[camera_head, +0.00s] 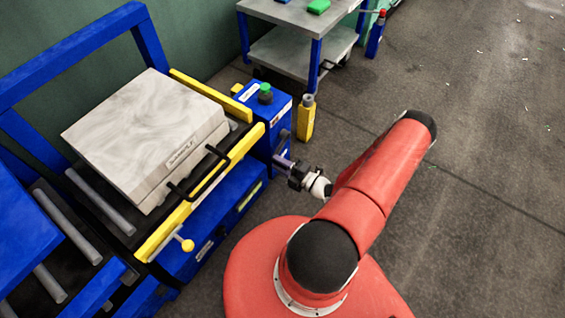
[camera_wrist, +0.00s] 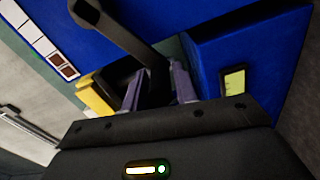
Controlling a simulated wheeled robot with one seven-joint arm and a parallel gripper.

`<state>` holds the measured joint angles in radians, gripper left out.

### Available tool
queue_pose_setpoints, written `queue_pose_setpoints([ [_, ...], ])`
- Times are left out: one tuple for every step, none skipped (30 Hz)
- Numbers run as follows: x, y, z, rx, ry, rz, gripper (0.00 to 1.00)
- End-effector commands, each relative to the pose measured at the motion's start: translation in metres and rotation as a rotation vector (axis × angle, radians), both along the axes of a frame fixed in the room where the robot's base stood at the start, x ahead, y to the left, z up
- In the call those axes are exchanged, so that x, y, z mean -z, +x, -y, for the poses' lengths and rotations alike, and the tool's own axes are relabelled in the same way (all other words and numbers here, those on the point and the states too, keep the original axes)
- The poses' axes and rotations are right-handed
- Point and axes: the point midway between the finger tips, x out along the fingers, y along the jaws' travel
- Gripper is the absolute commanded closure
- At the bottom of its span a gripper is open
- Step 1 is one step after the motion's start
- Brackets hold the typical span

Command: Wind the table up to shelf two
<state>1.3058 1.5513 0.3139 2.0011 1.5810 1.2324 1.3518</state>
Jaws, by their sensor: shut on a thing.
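The table (camera_head: 247,146) is a blue roller table with yellow edge bars at the left of the head view. A pale block-shaped mould (camera_head: 150,125) with black handles lies on it. A dark crank (camera_head: 284,142) is at the table's right end, beside a blue box. In the wrist view the black crank arm (camera_wrist: 125,38) runs down from the upper left to between my fingers. My gripper (camera_head: 283,162) is shut on the crank's handle, whose grip is partly hidden by the fingers. The gripper also shows in the wrist view (camera_wrist: 156,82).
A blue box with a green button (camera_head: 265,93) stands beside the table, with a yellow post (camera_head: 306,118) to its right. A grey cart (camera_head: 290,50) stands behind. A blue rack (camera_head: 30,235) with rollers is at the left.

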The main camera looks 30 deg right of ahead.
Motion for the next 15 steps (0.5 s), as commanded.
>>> queue_pose_setpoints([
  [-0.011, 0.001, -0.001, 0.003, 0.04, -0.007, 1.0],
  [-0.013, 0.0, -0.001, 0.003, 0.065, -0.016, 1.0],
  [-0.016, 0.0, -0.002, 0.003, 0.096, -0.03, 1.0],
  [-0.018, 0.0, -0.003, 0.003, 0.12, -0.04, 1.0],
  [-0.021, 0.0, -0.003, 0.003, 0.141, -0.048, 1.0],
  [-0.023, -0.001, -0.004, 0.003, 0.17, -0.059, 1.0],
  [-0.025, -0.001, -0.004, 0.003, 0.191, -0.068, 1.0],
  [-0.027, -0.001, -0.004, 0.004, 0.211, -0.076, 1.0],
  [-0.03, -0.001, -0.004, 0.005, 0.234, -0.086, 1.0],
  [-0.031, -0.001, -0.004, 0.005, 0.251, -0.092, 1.0],
  [-0.033, -0.001, -0.004, 0.005, 0.267, -0.099, 1.0],
  [-0.035, -0.001, -0.004, 0.005, 0.284, -0.106, 1.0],
  [-0.036, -0.001, -0.004, 0.005, 0.28, -0.105, 1.0],
  [-0.038, -0.001, -0.004, 0.006, 0.278, -0.104, 1.0],
  [-0.039, -0.001, -0.004, 0.006, 0.278, -0.104, 1.0],
])
